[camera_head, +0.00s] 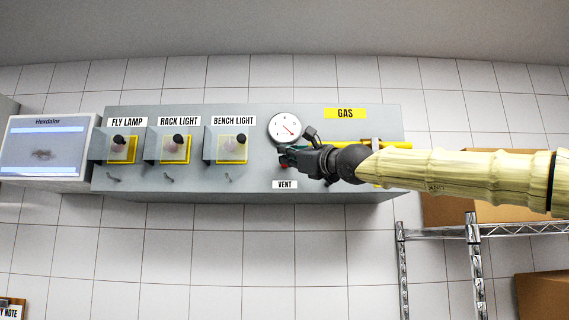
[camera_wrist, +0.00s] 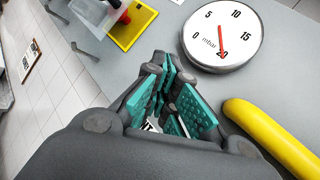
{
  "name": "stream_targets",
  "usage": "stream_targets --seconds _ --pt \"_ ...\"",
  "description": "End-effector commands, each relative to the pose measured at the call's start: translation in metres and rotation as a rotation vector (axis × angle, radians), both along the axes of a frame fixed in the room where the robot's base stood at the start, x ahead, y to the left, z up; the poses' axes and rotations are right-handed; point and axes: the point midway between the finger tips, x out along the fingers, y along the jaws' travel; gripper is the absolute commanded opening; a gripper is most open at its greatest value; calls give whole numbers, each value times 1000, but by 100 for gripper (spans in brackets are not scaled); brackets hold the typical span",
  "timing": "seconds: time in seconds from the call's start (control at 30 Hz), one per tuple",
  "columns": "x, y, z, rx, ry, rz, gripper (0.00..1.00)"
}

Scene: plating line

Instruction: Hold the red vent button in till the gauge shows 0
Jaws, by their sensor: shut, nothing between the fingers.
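The round white gauge (camera_head: 284,128) is on the grey panel, above the VENT label (camera_head: 285,184). In the wrist view the gauge (camera_wrist: 221,34) reads in mbar, and its red needle points at about 20. My gripper (camera_head: 284,156) is at the panel between gauge and label. Its teal-padded fingers (camera_wrist: 166,92) are shut with nothing held. The red vent button is mostly hidden behind the fingers; only a trace of red shows below them in the head view. I cannot tell whether the fingers touch it or whether it is pressed in.
A yellow bar (camera_wrist: 270,137) lies close beside my gripper, under the GAS label (camera_head: 345,113). Left are covered switches for fly lamp (camera_head: 122,149), rack light (camera_head: 175,149) and bench light (camera_head: 232,149), and a screen (camera_head: 47,148). A metal rack (camera_head: 473,232) and boxes stand lower right.

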Motion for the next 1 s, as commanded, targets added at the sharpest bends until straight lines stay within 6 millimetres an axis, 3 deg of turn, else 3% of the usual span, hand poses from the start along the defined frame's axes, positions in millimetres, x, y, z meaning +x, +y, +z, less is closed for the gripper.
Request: stream_targets --seconds 1.0 --pt "10 1 1 0 0 0 0"
